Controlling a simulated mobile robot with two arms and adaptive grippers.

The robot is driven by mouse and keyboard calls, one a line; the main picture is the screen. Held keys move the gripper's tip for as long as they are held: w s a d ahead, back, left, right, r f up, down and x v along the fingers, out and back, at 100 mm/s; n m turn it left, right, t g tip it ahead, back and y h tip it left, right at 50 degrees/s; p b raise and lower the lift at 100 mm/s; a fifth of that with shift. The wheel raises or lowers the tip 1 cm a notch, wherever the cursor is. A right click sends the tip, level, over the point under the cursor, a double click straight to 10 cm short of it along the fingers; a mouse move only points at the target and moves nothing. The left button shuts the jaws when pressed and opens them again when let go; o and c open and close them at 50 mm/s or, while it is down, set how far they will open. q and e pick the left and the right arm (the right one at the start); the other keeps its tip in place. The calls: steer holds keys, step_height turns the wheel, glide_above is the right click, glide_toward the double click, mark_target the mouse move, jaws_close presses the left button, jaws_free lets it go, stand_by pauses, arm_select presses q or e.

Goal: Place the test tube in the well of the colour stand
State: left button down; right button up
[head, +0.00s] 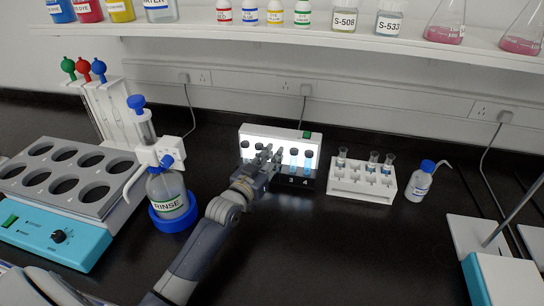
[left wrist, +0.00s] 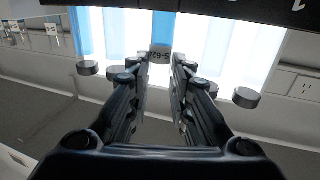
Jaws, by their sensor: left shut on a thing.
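The colour stand (head: 309,134) is a bright backlit panel with a numbered black base at the bench's middle. Black-capped tubes stand in it, two blue ones (head: 293,162) at the right by numbers 3 and 4. My left gripper (head: 269,154) is in front of the stand's middle. My right gripper is out of view.
A white rack (head: 343,190) with several small tubes stands right of the stand, beside a wash bottle (head: 420,182). The rinse bottle (head: 168,192) in its blue ring and a grey multi-hole unit (head: 118,207) are at left.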

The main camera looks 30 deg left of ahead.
arm_select(q)
steer(key=shift+f, duration=0.15)
steer(key=c, duration=1.7)
jaws_free()
steer(key=shift+s+r+b, duration=0.2)
steer(key=shift+s+b, duration=0.45)
steer(key=shift+s, duration=5.35)
